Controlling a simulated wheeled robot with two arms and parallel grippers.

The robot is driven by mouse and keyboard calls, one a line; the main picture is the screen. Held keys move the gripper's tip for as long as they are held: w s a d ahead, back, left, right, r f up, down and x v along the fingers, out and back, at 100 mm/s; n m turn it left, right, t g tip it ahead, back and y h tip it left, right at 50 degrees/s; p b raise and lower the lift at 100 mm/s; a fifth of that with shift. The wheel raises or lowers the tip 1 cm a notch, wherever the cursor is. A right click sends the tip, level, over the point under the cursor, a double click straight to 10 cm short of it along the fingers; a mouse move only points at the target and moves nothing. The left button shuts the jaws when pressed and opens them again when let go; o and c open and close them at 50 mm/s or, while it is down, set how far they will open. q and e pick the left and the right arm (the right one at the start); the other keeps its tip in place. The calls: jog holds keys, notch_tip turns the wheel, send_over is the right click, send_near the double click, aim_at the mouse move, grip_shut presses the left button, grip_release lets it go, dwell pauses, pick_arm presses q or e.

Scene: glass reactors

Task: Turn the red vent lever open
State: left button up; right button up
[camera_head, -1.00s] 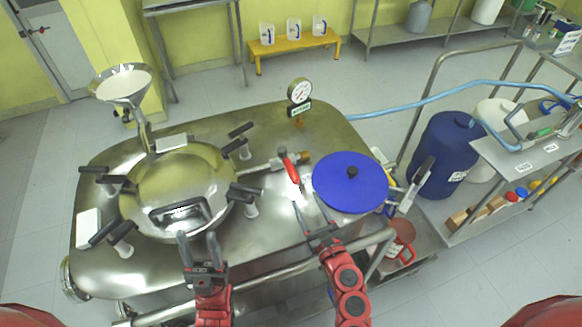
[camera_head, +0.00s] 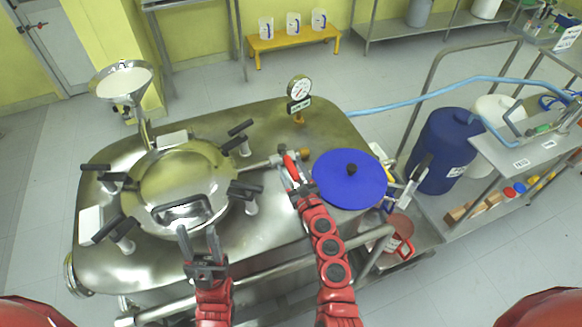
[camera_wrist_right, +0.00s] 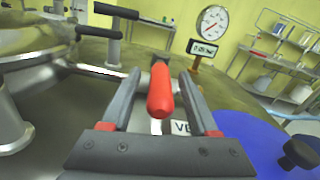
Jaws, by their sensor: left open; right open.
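The red vent lever (camera_head: 291,165) stands on the steel reactor lid, at the end of a short pipe between the round hatch and the blue disc. In the right wrist view the red lever grip (camera_wrist_right: 160,92) lies between the two fingers of my right gripper (camera_wrist_right: 162,100). The fingers are apart, with a gap visible on each side of the grip. In the head view my right gripper (camera_head: 296,182) is at the lever and partly covers it. My left gripper (camera_head: 201,245) is open and empty at the reactor's front edge. A label by the lever is partly hidden.
A blue round lid (camera_head: 349,180) with a black knob sits close right of the lever. The hatch (camera_head: 178,182) with black-handled clamps is to the left. A pressure gauge (camera_head: 299,89) stands behind. A cart (camera_head: 530,160) and blue drum (camera_head: 440,150) are at right.

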grip_shut()
dwell(1.4)
